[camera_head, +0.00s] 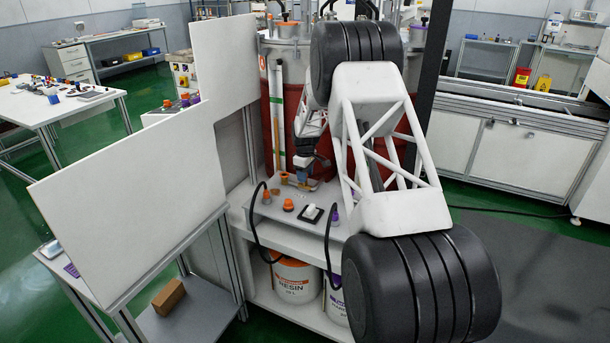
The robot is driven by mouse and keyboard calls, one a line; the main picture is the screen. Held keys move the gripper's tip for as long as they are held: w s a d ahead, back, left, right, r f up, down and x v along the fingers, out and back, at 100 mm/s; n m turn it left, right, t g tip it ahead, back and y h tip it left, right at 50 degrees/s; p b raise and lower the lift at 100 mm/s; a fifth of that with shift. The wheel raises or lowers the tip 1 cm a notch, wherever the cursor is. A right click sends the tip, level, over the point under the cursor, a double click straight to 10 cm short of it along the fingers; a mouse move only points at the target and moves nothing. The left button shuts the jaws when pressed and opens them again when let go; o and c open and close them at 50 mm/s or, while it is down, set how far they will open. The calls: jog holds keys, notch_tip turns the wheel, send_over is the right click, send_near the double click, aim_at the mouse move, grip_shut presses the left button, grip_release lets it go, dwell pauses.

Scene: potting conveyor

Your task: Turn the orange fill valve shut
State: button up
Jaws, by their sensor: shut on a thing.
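My gripper (303,178) is small in the view, low over the grey bench behind the dark hoses. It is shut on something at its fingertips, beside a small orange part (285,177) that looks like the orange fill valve. The fingers and my arm hide most of the valve, so its handle angle cannot be read. An orange knob-like piece (288,205) stands on the bench nearer the camera, apart from my gripper.
A dark tray with a white item (312,212) and a purple fitting (335,216) stand to the right on the bench. Black hoses loop down to resin buckets (295,281) below. White panels (135,200) stand at left; a red tank rises behind.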

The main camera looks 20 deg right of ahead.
dwell(0.4)
jog(key=o, duration=0.9)
jog(key=shift+r, duration=0.1)
jog(key=shift+r, duration=3.85)
